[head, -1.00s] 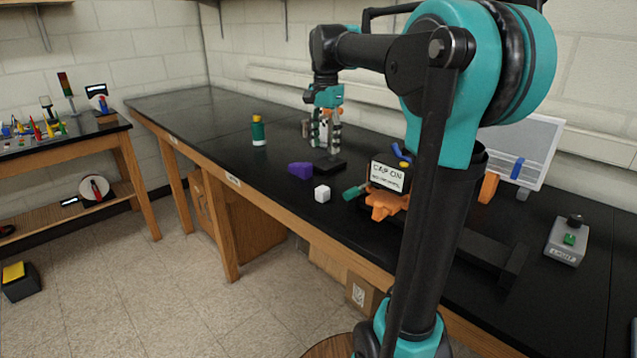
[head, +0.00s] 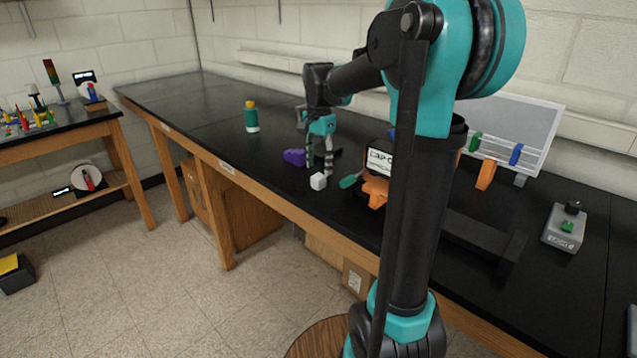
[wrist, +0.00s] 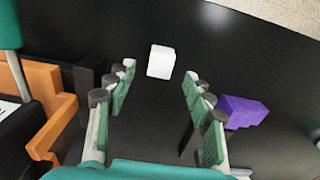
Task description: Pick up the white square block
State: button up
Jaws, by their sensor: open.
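The white square block (head: 318,181) sits on the black bench top near its front edge. In the wrist view the white block (wrist: 161,61) lies ahead of the fingertips, roughly centred between them and not touching either. My gripper (head: 319,163) is open and empty, low over the bench just behind the block. In the wrist view my gripper (wrist: 160,85) shows its two green-padded fingers spread wide.
A purple block (head: 294,157) is left of the gripper; in the wrist view it is beside the right finger.

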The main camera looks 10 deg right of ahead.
aim_at(319, 176)
jog(key=shift+f, duration=2.55)
grip_shut()
